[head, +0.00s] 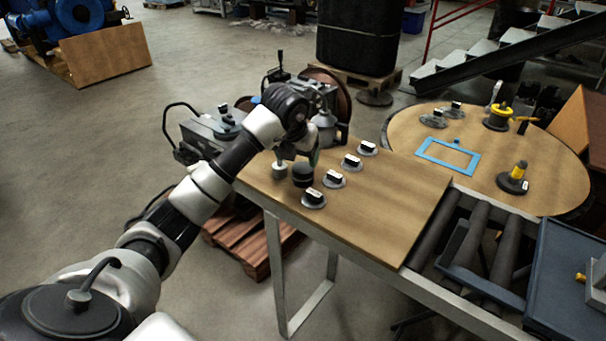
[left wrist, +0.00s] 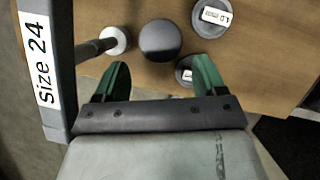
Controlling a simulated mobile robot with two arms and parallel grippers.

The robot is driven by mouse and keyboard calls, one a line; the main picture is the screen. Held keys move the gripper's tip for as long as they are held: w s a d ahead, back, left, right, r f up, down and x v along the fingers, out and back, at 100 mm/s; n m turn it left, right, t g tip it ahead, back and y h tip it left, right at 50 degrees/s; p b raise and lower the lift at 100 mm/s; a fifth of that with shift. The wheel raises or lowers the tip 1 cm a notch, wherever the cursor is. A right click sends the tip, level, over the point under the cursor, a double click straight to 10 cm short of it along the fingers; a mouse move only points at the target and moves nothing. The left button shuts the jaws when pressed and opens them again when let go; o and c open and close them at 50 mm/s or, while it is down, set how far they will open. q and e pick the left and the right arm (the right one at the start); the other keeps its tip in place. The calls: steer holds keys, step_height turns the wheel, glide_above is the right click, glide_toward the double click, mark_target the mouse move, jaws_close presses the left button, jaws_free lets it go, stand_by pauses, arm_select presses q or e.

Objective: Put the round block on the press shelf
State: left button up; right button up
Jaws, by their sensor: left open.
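My left gripper (left wrist: 158,75) is open and empty, with two green fingers. In the head view the left gripper (head: 313,156) is just above and behind the block, partly hidden by my wrist. I cannot tell for sure which part is the press shelf. My right gripper is not in view.
A pale round piece (head: 279,170) with a dark rod is left of the block. Several labelled discs, such as this one (head: 313,198), stand close on its right. A grey bar marked "Size 24" (left wrist: 42,60) runs beside the gripper. The table's front right (head: 400,215) is clear.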

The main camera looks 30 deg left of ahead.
mark_target(303, 167)
arm_select(q)
steer(key=x, duration=0.7)
steer(key=shift+w+p, duration=0.2)
steer(key=shift+p, duration=0.2)
steer(key=c, duration=1.1)
steer(key=shift+w, duration=0.1)
jaws_close()
steer(key=shift+r, duration=0.1)
